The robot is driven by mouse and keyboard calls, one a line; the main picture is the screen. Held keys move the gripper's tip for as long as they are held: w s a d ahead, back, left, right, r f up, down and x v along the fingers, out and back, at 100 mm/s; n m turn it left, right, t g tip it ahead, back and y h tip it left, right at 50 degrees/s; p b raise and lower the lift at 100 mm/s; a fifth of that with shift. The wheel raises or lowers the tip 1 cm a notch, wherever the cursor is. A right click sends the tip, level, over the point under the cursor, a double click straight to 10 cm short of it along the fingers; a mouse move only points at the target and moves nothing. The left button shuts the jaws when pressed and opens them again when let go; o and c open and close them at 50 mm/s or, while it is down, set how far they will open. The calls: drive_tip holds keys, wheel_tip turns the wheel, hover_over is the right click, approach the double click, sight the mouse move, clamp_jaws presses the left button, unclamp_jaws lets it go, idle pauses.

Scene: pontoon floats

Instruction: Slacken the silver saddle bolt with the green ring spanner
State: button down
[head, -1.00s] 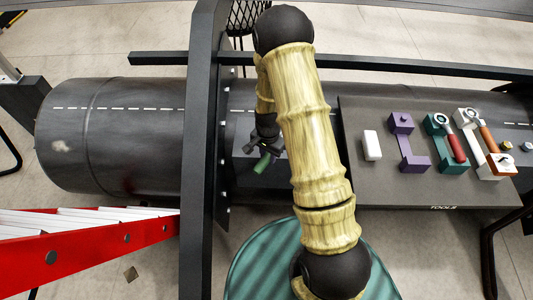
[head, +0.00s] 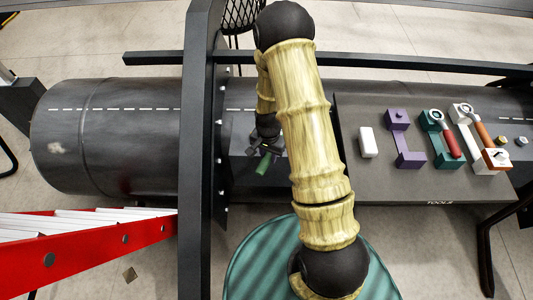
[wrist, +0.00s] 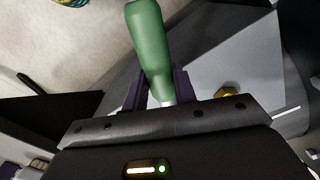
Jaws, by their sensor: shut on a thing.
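My gripper (head: 267,146) is low beside the dark frame post, over the grey saddle area of the float. It is shut on the green ring spanner (head: 264,164), whose green handle sticks out toward the front. In the wrist view the handle (wrist: 150,40) stands between the two dark fingers (wrist: 153,92). The spanner's ring end is hidden behind the gripper body there. A gold bolt head (wrist: 228,92) shows right of the fingers. I cannot make out the silver saddle bolt near the gripper, nor whether the ring is around it.
The tool board (head: 385,186) at right carries a white block (head: 368,142), an empty purple holder (head: 396,118), a red-handled spanner (head: 450,142) and an orange-handled one (head: 482,132). The dark post (head: 201,170) stands close left of my gripper. A red ladder (head: 90,250) lies front left.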

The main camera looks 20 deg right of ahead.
idle(0.4)
drive_tip(key=shift+s+d+n, duration=0.25)
drive_tip(key=shift+d+n, duration=0.05)
drive_tip(key=shift+s+d+n, duration=0.25)
drive_tip(key=shift+d+n, duration=0.1)
drive_tip(key=shift+n, duration=0.15)
drive_tip(key=shift+s+d, duration=0.1)
drive_tip(key=shift+d, duration=0.1)
drive_tip(key=shift+s+d+n, duration=0.15)
drive_tip(key=shift+d+n, duration=0.1)
drive_tip(key=shift+n, duration=0.25)
idle(0.3)
drive_tip(key=shift+a+p, duration=0.1)
drive_tip(key=shift+p, duration=0.25)
drive_tip(key=shift+w+a+m, duration=0.35)
drive_tip(key=shift+a+m, duration=0.1)
drive_tip(key=shift+m, duration=0.15)
drive_tip(key=shift+r+p, duration=2)
drive_tip(key=shift+r, duration=0.4)
